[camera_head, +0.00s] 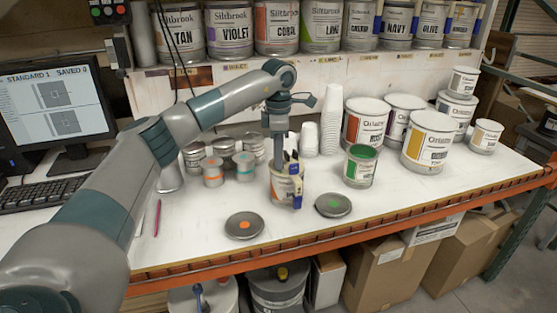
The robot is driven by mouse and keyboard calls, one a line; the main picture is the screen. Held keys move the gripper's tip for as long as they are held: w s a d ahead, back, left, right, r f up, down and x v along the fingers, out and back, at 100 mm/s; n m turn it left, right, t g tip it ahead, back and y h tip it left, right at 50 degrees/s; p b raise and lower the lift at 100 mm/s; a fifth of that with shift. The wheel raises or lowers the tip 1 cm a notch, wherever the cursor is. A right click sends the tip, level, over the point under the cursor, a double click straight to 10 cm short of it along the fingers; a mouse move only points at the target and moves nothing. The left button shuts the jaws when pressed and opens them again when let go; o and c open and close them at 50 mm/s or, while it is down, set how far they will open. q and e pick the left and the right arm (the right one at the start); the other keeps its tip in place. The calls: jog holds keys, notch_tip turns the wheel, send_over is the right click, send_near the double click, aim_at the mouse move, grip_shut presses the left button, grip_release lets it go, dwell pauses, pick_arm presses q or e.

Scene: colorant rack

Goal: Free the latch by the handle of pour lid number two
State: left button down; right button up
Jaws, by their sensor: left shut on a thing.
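My left gripper (282,165) reaches down over a small can (281,192) on the white bench. It is shut at the top of this can, on what looks like its pour lid. A dark blue strip (296,188) runs down the can's right front. The gripper and the small scale hide the latch and handle details, and I cannot read a lid number. The can stands upright. Similar blue strips (378,22) show on cans on the rack above. My right gripper is out of view.
Two grey discs lie in front, one with an orange dot (244,226), one with a green dot (333,205). An open can with green inside (361,166) and white cans (428,142) stand to the right. Small tins (213,172) stand left. The bench edge (350,235) is close.

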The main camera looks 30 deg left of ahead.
pick_arm(q)
jog(key=shift+n, duration=0.8)
jog(key=c, duration=2.2)
grip_release()
jog(key=shift+r, duration=0.1)
